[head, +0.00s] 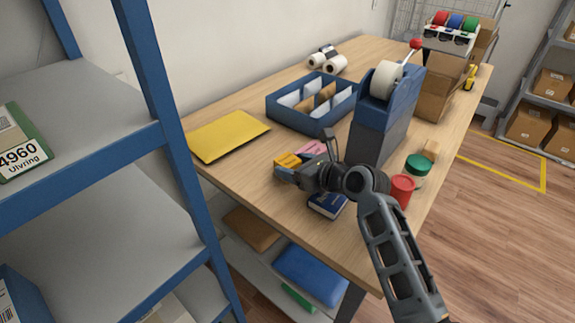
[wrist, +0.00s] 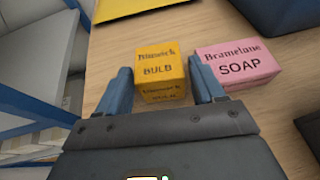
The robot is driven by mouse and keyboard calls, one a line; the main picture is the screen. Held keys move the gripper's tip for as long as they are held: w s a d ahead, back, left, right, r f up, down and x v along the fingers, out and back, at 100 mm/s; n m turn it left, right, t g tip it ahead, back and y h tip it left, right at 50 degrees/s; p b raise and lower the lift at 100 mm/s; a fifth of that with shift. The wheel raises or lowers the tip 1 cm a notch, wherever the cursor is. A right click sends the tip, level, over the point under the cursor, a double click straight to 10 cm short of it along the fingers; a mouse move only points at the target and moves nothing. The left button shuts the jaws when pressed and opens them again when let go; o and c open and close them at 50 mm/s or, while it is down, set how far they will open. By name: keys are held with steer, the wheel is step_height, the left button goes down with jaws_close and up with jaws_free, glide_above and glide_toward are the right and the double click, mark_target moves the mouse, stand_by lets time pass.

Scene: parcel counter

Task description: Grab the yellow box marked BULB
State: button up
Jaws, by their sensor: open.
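The yellow box marked BULB (wrist: 161,72) stands on the wooden table in the wrist view, between the two blue fingers of my gripper (wrist: 162,88). The fingers are open, one on each side of the box, with small gaps visible. In the head view the yellow box (head: 287,160) shows just beyond my gripper (head: 283,174), partly hidden by it. A pink box marked SOAP (wrist: 239,66) lies right beside it, close to the right finger. The pink box also shows in the head view (head: 313,148).
A yellow envelope (head: 228,135) lies at the left. A blue divided tray (head: 311,125) is behind. A blue tape dispenser (head: 376,130) stands to the right. A dark blue box (head: 328,205), a red cylinder (head: 402,190) and a green-lidded jar (head: 418,165) stand near the front edge.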

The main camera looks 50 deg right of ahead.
steer(key=shift+x, duration=1.25)
steer(key=shift+c, duration=0.5)
steer(key=c, duration=0.6)
steer(key=shift+r, duration=0.1)
steer(key=shift+c, duration=0.2)
